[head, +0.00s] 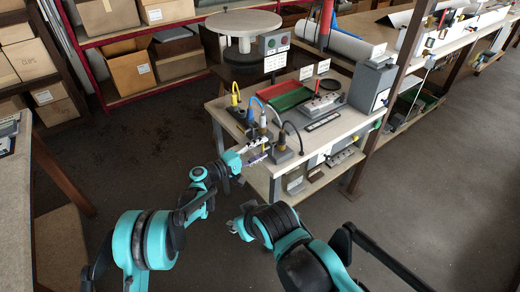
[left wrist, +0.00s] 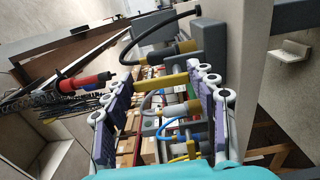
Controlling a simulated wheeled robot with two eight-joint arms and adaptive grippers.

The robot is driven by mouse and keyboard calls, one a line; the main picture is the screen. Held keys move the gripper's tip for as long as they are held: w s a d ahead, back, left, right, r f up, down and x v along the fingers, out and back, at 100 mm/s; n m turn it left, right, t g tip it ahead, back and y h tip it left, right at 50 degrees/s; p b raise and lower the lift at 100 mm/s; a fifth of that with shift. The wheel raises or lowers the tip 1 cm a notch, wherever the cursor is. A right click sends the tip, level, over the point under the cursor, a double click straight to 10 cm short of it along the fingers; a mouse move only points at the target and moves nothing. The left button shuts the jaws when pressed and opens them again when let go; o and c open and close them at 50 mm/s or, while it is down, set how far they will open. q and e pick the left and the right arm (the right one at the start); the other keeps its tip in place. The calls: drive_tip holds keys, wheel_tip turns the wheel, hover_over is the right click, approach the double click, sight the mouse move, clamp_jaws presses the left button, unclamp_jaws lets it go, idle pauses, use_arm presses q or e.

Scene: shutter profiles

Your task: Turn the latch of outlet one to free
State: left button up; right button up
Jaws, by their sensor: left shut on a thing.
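Outlets with yellow (head: 235,98), blue (head: 263,118) and black hoses stand along the cart's near left edge. My left gripper (head: 262,152) is at the black-hose outlet (head: 283,152), nearest me. In the left wrist view, a yellow bar (left wrist: 168,80), which looks like the latch, lies between the purple-padded fingers (left wrist: 158,108); I take it as the thing gripped. Beside it are the brass fitting (left wrist: 182,49) and black hose (left wrist: 140,38). Outlet numbers are unreadable. My right gripper (head: 238,229) hangs low, away from the cart; its opening is unclear.
The cart top (head: 330,138) also bears green and red trays (head: 288,95), a grey box (head: 372,88) and small signs. A round table (head: 243,24) and shelves of cardboard boxes (head: 130,70) stand behind. The floor (head: 440,200) at right is clear.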

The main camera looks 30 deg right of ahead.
use_arm(q)
drive_tip(key=o, duration=1.2)
drive_tip(key=shift+c, duration=0.2)
drive_tip(key=s+a, duration=0.1)
drive_tip(key=a, duration=1.1)
